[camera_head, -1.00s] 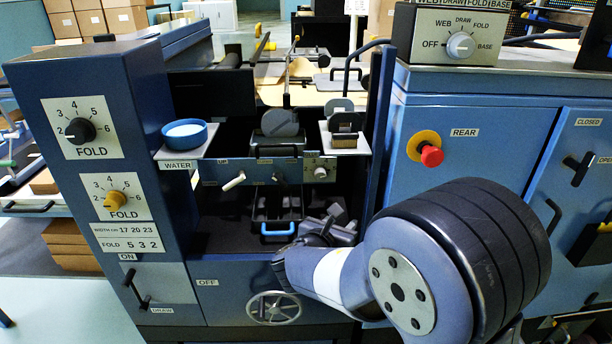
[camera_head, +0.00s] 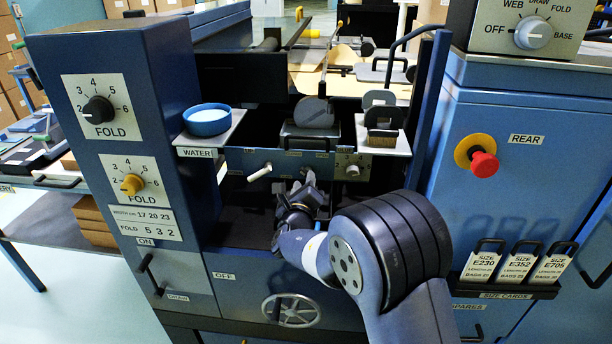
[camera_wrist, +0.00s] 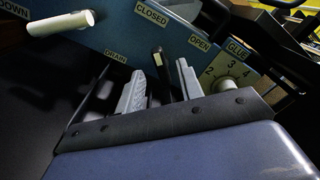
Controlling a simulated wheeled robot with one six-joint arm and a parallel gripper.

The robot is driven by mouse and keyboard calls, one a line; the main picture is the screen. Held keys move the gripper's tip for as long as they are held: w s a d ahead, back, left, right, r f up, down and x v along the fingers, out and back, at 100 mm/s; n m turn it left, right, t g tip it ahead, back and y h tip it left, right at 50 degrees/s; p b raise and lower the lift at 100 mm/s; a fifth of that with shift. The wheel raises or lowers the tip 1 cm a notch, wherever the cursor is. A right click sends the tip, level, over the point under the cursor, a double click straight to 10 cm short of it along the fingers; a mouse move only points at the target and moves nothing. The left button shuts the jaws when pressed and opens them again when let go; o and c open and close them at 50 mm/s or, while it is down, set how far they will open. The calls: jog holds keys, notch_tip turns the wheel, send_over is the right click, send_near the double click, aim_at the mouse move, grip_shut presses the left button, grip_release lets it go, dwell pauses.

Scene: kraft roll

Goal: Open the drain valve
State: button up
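The drain valve's lever (camera_wrist: 158,64) is a dark stick with a pale mark near its top, in the wrist view. It stands in front of a blue panel (camera_wrist: 120,30) with DRAIN, CLOSED and OPEN labels. The lever tip lies below the CLOSED label and left of OPEN; its exact setting is unclear. My gripper (camera_wrist: 160,68) is open, its two grey fingers on either side of the lever in the picture. I see no clear contact.
A white handle (camera_wrist: 60,23) marked DOWN sticks out to the left, and a GLUE knob (camera_wrist: 230,84) sits close on the right. A handwheel (camera_head: 290,311) is below.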

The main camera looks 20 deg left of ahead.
aim_at(305, 176)
jog(key=shift+x, duration=2.05)
jog(key=shift+c, duration=0.4)
grip_shut()
